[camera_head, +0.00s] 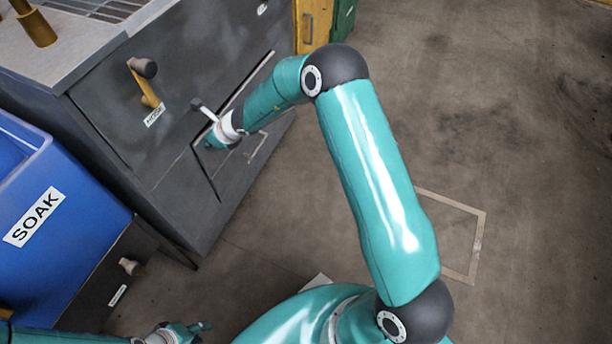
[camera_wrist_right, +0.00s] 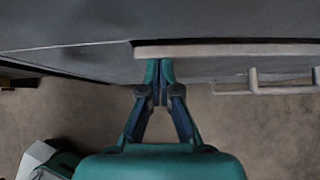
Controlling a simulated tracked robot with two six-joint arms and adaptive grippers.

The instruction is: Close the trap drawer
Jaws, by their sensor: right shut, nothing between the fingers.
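The drawer (camera_head: 235,168) is low in the front of a grey cabinet. It has a pale top edge and a bar handle (camera_head: 257,149). The edge also shows in the right wrist view (camera_wrist_right: 230,49), with the handle (camera_wrist_right: 265,88) to the right. The drawer appears to stand slightly out; how far is hard to tell. My right gripper (camera_head: 207,143) is at the drawer's upper left part. In its wrist view, the shut, empty fingertips (camera_wrist_right: 158,66) are at the pale edge; contact is unclear. My left gripper (camera_head: 200,328) is low in the head view, away from the drawer, its jaws unclear.
A blue bin marked SOAK (camera_head: 80,225) stands at the left, above a dark unit with a knob (camera_head: 131,267). Open floor (camera_head: 530,150) lies to the right.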

